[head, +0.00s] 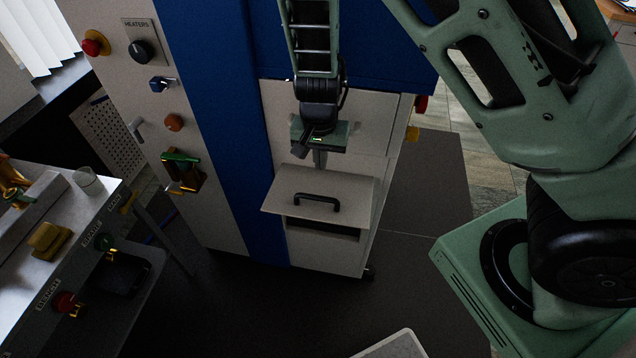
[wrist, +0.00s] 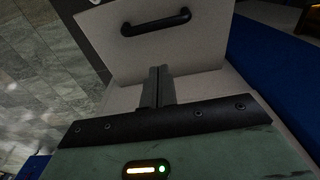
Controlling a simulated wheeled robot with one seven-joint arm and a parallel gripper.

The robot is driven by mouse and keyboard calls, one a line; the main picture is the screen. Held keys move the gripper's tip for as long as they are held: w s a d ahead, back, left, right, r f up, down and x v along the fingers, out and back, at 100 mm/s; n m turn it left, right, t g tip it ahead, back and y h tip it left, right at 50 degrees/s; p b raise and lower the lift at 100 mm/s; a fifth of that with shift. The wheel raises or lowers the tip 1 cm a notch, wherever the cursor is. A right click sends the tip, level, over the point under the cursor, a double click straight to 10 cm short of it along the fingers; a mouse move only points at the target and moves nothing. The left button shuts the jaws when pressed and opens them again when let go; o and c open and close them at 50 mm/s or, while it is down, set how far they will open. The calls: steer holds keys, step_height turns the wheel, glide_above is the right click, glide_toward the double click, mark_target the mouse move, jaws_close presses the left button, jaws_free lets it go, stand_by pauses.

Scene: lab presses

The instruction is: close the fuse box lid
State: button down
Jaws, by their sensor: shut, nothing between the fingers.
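The fuse box lid (head: 287,187) is a pale flat panel with a black bar handle (head: 317,202), low on the front of the white and blue cabinet. It stands out at a tilt, with a dark opening (head: 322,229) below its handle edge. My gripper (head: 320,163) points down over the lid's cabinet-side edge, behind the handle. In the wrist view, my shut, empty fingers (wrist: 158,72) lie in front of the lid (wrist: 200,50), apart from the handle (wrist: 156,22). I cannot tell whether the fingertips touch the lid.
The cabinet front (head: 205,120) carries knobs and switches left of the blue stripe. A workbench (head: 75,240) with a small cup (head: 88,180) and colored knobs stands at the left. Dark floor (head: 270,315) lies clear in front of the cabinet.

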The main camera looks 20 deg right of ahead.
glide_above(318, 203)
step_height(318, 203, down, 5)
steer(key=shift+w+d+f, duration=0.15)
steer(key=shift+f, duration=0.1)
